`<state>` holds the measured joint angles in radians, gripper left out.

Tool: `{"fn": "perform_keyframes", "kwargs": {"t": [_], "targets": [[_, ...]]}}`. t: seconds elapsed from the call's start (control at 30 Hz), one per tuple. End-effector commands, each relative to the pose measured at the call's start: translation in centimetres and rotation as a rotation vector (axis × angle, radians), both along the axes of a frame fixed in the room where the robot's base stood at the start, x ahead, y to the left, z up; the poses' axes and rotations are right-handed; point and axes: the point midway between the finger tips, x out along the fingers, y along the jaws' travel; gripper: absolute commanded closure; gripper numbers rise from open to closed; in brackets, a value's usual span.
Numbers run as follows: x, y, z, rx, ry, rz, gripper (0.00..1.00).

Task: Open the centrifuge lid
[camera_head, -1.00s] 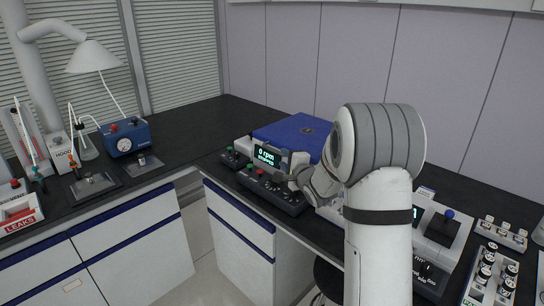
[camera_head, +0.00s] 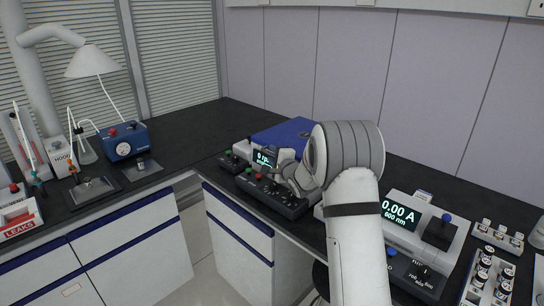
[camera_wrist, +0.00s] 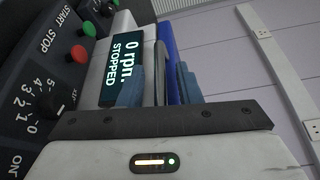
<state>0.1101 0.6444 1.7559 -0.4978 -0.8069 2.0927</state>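The centrifuge has a blue lid (camera_head: 278,134), lying closed on its light body, and a display (camera_head: 264,158) on its front. In the wrist view the display (camera_wrist: 124,65) reads "0 rpm STOPPED". My gripper (camera_head: 285,168) is at the centrifuge's front, beside the display. In the wrist view my gripper (camera_wrist: 160,88) is open, its two blue-grey fingers apart. A grey upright strip (camera_wrist: 161,72) and the blue lid edge (camera_wrist: 171,55) show between or just beyond the fingers; I cannot tell contact. My arm hides the lid's right part in the head view.
A dark control box (camera_head: 270,190) with buttons and knobs stands before the centrifuge; its green START (camera_wrist: 89,28) and red STOP (camera_wrist: 79,54) buttons are close to my gripper. A photometer (camera_head: 402,215) and vial racks (camera_head: 490,275) stand right. The bench behind the centrifuge is clear.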

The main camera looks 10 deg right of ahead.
Motion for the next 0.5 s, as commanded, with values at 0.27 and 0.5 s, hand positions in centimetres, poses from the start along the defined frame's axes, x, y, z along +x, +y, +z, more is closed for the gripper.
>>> {"fn": "perform_keyframes", "kwargs": {"t": [0.27,0.5], "targets": [[-0.02,0.03,0.01,0.000,0.000,0.001,0.92],[-0.03,0.05,-0.02,0.000,0.000,0.001,1.00]]}}
